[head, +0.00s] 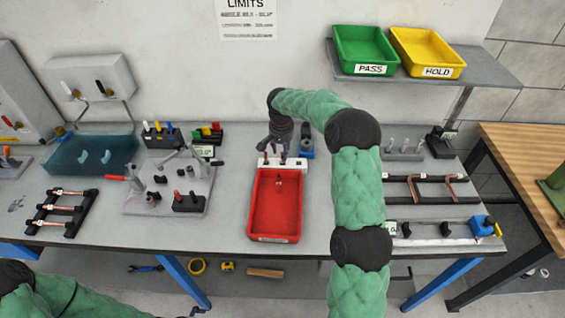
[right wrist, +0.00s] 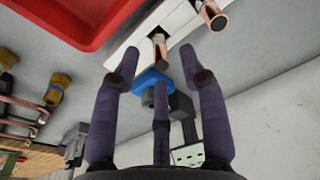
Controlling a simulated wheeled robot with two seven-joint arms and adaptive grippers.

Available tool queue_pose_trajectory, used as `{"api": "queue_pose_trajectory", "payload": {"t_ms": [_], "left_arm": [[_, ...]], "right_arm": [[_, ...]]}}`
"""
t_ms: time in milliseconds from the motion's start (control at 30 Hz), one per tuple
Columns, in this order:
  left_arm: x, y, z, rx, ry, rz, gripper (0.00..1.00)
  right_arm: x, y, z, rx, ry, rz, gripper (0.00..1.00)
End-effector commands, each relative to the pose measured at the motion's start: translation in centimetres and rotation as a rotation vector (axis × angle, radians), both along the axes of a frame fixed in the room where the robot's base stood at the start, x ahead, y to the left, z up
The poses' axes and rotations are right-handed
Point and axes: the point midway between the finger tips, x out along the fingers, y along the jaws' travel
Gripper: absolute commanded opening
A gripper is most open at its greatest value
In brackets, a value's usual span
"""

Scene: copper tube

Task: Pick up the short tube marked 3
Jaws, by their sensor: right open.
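Short copper tubes stand upright in a white holder (head: 296,164) behind the red tray; one tube (head: 284,158) shows in the head view. The right wrist view shows two copper tube ends, one (right wrist: 159,46) nearly between my fingertips and another (right wrist: 213,15) farther up. I cannot read a 3 on any tube. My right gripper (head: 273,147) is over the holder, pointing down. Its fingers (right wrist: 158,66) are spread in the right wrist view, with nothing held. My left arm shows at the bottom left of the head view, its gripper out of sight.
A fixture plate (head: 140,205) is to the left; racks with bent tubes (head: 400,188) are to the right.

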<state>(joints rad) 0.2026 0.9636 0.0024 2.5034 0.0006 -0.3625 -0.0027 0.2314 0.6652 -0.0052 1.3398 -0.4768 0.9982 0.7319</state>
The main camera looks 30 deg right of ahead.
Motion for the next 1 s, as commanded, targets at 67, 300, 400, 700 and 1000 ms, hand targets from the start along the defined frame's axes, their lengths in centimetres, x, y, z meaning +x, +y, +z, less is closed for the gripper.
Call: {"api": "queue_pose_trajectory", "payload": {"t_ms": [67,300,400,700,1000], "left_arm": [[0.0,0.0,-0.4,0.000,0.000,0.000,1.00],[0.0,0.0,-0.5,0.000,0.000,0.000,1.00],[0.0,0.0,-0.5,0.000,0.000,0.000,1.00],[0.0,0.0,-0.5,0.000,0.000,0.000,1.00],[0.0,0.0,-0.5,0.000,0.000,0.000,1.00]], "right_arm": [[0.2,-0.1,-1.4,0.001,0.004,0.000,0.43],[0.4,-0.3,-2.8,-0.001,-0.001,-0.001,0.43],[0.4,-0.3,-2.7,0.000,0.000,0.000,0.43],[0.4,-0.3,-2.7,0.000,0.000,0.000,0.00],[0.4,-0.3,-2.7,0.000,0.000,0.000,0.00]]}}
